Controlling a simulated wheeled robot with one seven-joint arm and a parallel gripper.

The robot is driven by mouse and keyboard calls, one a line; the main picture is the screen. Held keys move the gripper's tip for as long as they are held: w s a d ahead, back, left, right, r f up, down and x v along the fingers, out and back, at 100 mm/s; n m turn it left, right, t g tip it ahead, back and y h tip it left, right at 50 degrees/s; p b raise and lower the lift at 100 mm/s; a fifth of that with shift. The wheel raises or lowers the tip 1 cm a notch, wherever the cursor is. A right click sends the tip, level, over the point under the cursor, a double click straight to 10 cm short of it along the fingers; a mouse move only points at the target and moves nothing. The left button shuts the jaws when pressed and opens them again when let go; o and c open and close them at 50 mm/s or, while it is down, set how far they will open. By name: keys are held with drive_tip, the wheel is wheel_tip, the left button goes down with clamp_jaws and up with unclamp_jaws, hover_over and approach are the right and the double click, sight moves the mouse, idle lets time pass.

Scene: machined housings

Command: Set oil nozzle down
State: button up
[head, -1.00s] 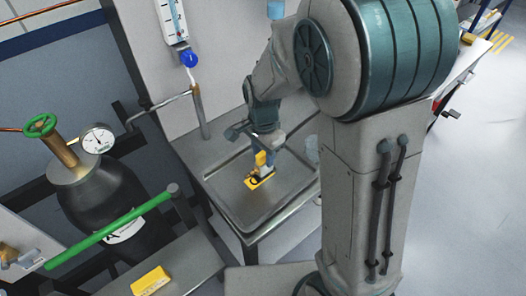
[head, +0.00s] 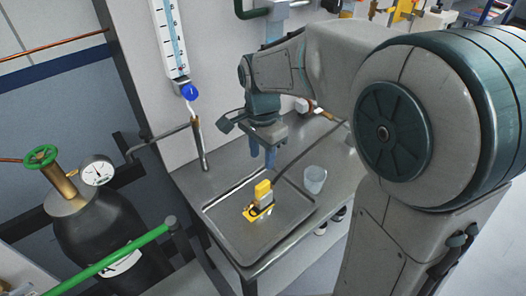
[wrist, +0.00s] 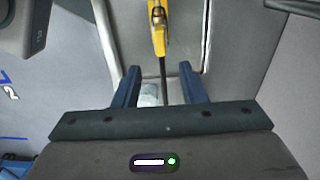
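A yellow nozzle-like piece (head: 263,190) stands upright in the shallow metal tray (head: 226,240). Its foot, with a dark ring and a pale part, rests on a small yellow patch. I take it for the oil nozzle. In the wrist view a yellow part (wrist: 159,35) shows at the top, beyond my fingertips. My gripper (head: 264,160) is above and behind the piece, apart from it. Its two blue fingers are spread with a clear gap (wrist: 158,80) and hold nothing.
A clear cup (head: 315,180) stands on the metal bench right of the tray. A bent pipe post (head: 200,145) rises at the bench's left. A dark gas cylinder with a gauge (head: 97,172) and a green rail (head: 115,257) are at left.

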drive_tip(key=s+d+n+t, duration=0.3)
drive_tip(key=s+d+n, duration=0.7)
drive_tip(key=s, duration=0.4)
drive_tip(key=shift+d+r+n, duration=0.3)
drive_tip(key=shift+d+r, duration=0.1)
drive_tip(key=shift+d, duration=0.05)
drive_tip(key=shift+s, duration=0.1)
